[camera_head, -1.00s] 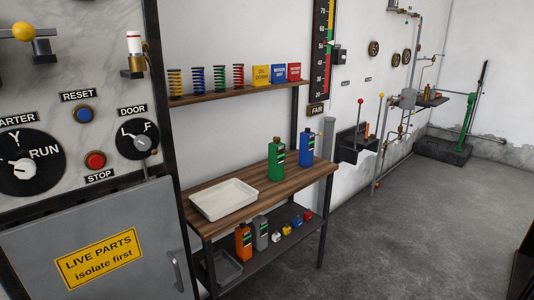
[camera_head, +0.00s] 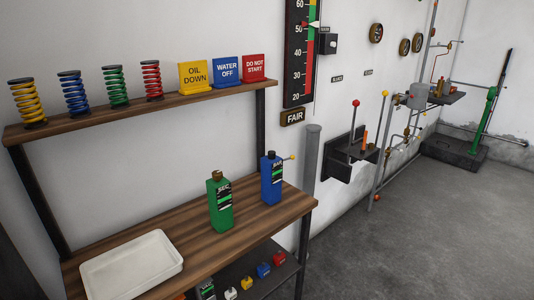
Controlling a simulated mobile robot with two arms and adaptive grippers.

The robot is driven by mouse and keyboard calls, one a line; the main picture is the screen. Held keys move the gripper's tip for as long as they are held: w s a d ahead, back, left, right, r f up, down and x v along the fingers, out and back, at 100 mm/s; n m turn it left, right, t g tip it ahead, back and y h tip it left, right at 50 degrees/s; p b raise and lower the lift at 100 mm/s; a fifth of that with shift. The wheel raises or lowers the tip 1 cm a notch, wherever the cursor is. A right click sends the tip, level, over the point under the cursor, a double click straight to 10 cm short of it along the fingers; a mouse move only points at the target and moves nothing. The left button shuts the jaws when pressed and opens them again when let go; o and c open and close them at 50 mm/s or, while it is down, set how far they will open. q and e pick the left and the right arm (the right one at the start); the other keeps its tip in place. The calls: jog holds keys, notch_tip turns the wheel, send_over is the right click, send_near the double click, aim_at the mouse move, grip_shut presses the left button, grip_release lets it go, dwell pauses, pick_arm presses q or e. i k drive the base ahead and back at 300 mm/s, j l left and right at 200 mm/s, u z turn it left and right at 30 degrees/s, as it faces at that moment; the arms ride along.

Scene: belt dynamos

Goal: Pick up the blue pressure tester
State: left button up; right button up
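A blue bottle-shaped device (camera_head: 271,182) stands upright at the right part of the wooden tabletop (camera_head: 265,221). Its dark label seems to read "BAR", and a thin stem with a yellow tip sticks out to the right near its top. I take it to be the blue pressure tester. A similar green device (camera_head: 220,206) with a brass-coloured cap stands to its left, a small gap apart. Neither of my grippers shows in the head view.
An empty white tray (camera_head: 163,249) lies on the table's left part. Coil springs and sign blocks stand on the shelf (camera_head: 130,104) above. Small coloured items sit on the lower shelf (camera_head: 286,270). A grey post (camera_head: 311,158) rises behind the table's right end; floor (camera_head: 400,235) at right is clear.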

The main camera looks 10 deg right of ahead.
aim_at(271, 171)
jog(key=l, duration=1.55)
jog(key=i+l+u, duration=0.6)
jog(key=i+l, duration=0.2)
jog(key=l, duration=0.15)
